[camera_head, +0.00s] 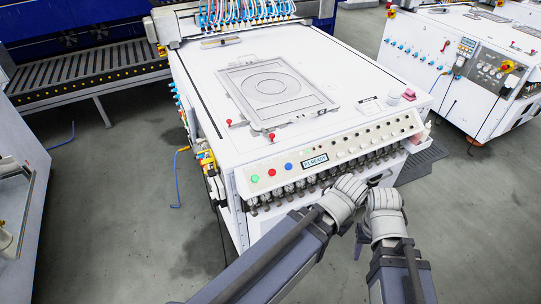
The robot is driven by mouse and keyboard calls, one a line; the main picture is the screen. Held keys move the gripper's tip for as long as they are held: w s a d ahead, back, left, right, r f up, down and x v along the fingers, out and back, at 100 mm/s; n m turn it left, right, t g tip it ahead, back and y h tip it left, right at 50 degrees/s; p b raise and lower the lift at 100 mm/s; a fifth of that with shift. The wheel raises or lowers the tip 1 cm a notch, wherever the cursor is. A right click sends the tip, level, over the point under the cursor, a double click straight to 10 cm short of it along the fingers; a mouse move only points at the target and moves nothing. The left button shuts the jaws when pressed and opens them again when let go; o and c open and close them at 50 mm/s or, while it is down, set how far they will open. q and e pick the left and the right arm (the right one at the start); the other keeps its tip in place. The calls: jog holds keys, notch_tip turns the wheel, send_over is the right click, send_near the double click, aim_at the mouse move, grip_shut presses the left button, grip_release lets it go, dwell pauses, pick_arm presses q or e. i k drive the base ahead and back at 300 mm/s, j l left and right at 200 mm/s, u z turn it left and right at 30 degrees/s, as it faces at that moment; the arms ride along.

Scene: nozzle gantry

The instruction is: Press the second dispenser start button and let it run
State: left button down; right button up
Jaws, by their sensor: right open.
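The white dispensing machine (190,60) stands in the middle, with a sloped control panel (262,170) along its front edge. The panel has a green button (254,179), a red button (272,172), a blue button (288,166) and a small display (315,160). Rows of small round controls run to the right of the display; their labels are too small to read. My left gripper (345,196) is just below the panel's right half, its jaws unclear. My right gripper (384,212) is open beside it, to the right, in front of the machine. Neither visibly holds anything.
A grey plate with a ring (268,83) lies on the machine top. A pink item (409,95) and a white cup (393,99) stand at the top's right edge. A similar machine (465,60) stands at right, a roller conveyor (85,82) at left. Floor at left is mostly clear.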

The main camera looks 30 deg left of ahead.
aim_at(255, 178)
jog(key=u, duration=1.75)
jog(key=k+l, duration=0.1)
jog(key=l, duration=0.25)
jog(key=k+l, duration=0.1)
jog(key=l, duration=0.3)
jog(key=k+l, duration=0.1)
jog(key=l, duration=0.25)
